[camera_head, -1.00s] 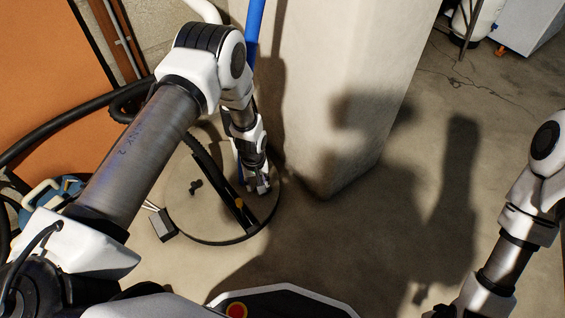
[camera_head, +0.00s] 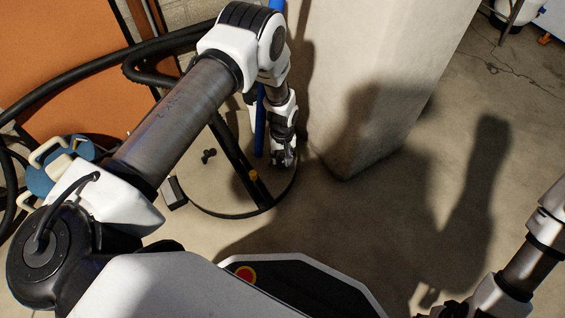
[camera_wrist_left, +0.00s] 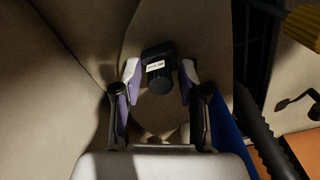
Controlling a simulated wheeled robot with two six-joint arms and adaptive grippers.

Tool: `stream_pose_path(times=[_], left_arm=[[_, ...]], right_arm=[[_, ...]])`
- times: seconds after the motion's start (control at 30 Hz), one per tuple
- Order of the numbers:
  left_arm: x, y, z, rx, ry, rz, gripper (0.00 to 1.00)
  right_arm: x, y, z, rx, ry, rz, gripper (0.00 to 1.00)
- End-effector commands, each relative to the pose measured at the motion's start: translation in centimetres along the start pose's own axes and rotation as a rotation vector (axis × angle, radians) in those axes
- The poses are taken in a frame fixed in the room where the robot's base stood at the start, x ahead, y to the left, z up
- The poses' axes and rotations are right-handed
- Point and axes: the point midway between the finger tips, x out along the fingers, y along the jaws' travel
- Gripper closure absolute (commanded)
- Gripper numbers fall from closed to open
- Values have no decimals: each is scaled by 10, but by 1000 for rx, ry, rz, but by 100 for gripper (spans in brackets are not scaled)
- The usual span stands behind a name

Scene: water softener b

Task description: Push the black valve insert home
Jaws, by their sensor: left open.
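The black valve insert appears to be the dark piece (camera_wrist_left: 157,65) with a white label and a ribbed round end in the left wrist view. My left gripper (camera_wrist_left: 158,84) is open, with one finger on each side of this piece. I cannot tell whether either finger touches it, or how deep it sits. In the head view my left gripper (camera_head: 285,160) is low, near the right edge of the round tan top, and hides the insert. My right arm comes in at the lower right, and its gripper (camera_head: 453,309) is mostly cut off by the bottom edge.
The round tan top (camera_head: 225,190) carries a black tube (camera_head: 232,160), a yellow cap (camera_head: 254,175) and a small dark knob (camera_head: 208,155). A blue pipe (camera_head: 260,125) rises close to my left gripper. A pale pillar (camera_head: 365,100) stands just right.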

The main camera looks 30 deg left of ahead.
Motion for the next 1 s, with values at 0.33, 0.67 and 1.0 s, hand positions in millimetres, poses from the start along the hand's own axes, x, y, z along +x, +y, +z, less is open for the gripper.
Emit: stream_pose_path(times=[0.33,0.67,1.0], left_arm=[[0,0,0,0,0,0,100],[-13,0,0,0,0,0,100],[-47,0,0,0,-1,0,100]], right_arm=[[-1,0,0,0,0,0,60],[-12,0,0,0,0,0,60],[-43,0,0,0,0,0,60]])
